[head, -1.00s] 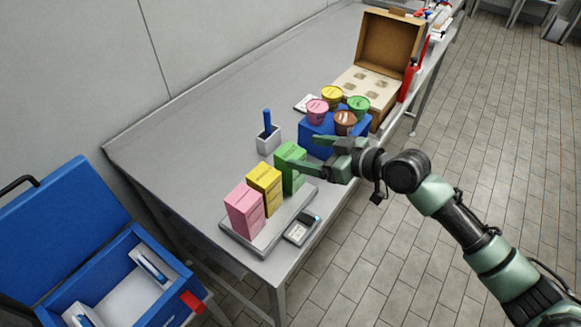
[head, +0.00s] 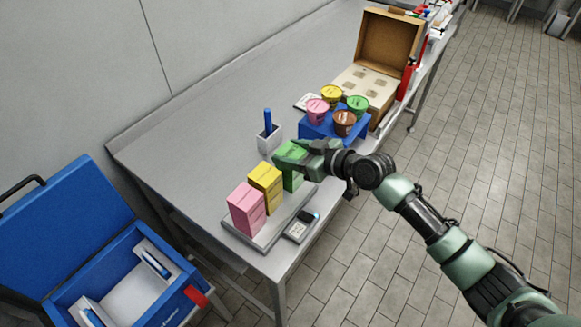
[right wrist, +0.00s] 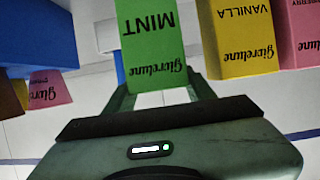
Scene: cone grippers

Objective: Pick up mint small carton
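The mint small carton is a green box (head: 292,180) standing at the right end of a row on a grey tray (head: 262,238). In the right wrist view the mint carton (right wrist: 152,45) fills the space between my fingers, its MINT lettering upside down. My right gripper (head: 292,152) is at the carton's upper part, with a finger on either side. It looks open around the carton; contact on both sides is not clear. The gripper hides part of the carton's top. My left gripper is not in view.
A yellow vanilla carton (head: 265,187) and a pink carton (head: 246,210) stand close beside it. A blue stand with several tubs (head: 343,122) is behind the gripper. A small device (head: 302,228) lies at the front edge. The table's left part (head: 190,165) is bare.

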